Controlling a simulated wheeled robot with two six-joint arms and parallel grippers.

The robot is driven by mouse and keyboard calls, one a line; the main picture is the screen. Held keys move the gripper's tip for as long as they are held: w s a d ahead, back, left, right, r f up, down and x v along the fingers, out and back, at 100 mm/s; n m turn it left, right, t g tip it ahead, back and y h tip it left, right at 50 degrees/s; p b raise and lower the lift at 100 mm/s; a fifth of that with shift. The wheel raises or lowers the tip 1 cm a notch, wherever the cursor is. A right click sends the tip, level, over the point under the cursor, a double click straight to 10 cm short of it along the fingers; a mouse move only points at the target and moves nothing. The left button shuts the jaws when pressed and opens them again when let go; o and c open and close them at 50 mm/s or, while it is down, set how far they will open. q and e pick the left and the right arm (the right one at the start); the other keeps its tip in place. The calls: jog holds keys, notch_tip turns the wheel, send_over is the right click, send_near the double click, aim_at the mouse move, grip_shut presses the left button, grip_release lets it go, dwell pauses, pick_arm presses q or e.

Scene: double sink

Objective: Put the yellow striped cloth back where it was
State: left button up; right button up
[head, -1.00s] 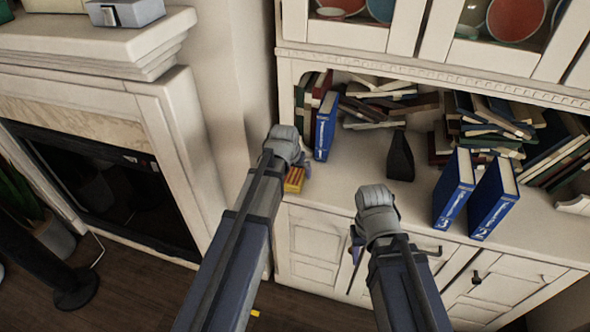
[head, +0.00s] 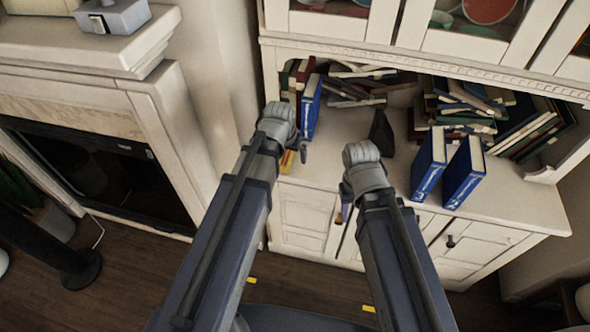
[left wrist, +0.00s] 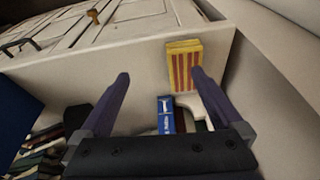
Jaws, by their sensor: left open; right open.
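The yellow striped cloth (head: 286,161) looks like a folded yellow and red block. It lies on the left front corner of the cabinet top (head: 335,165), partly hidden by my left gripper in the head view. My left gripper (head: 297,150) is over that corner, open and empty. In the left wrist view (left wrist: 160,75) its fingers stand apart; the cloth (left wrist: 183,65) shows beyond them, in line with the right-hand finger. Whether they touch is unclear. My right gripper (head: 345,212) is open and empty by the cabinet's front edge, its fingers mostly hidden.
A blue book (head: 311,107) stands behind the left gripper. A dark wedge-shaped object (head: 382,133) and two upright blue books (head: 429,163) (head: 464,172) stand further right. Loose books fill the shelf back. A fireplace (head: 110,170) is at left. The counter's middle is fairly clear.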

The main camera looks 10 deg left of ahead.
pick_arm(q)
jog(key=s+d+m+g, duration=0.1)
jog(key=s+d, duration=0.3)
jog(key=s, duration=0.4)
jog(key=s+d+m+g+y, duration=0.1)
jog(key=s+d+g, duration=0.1)
jog(key=s+d, duration=0.3)
jog(key=s, duration=0.2)
jog(key=shift+s+f+m+g+y, duration=0.3)
jog(key=shift+s+f+g, duration=0.05)
jog(key=shift+g, duration=0.05)
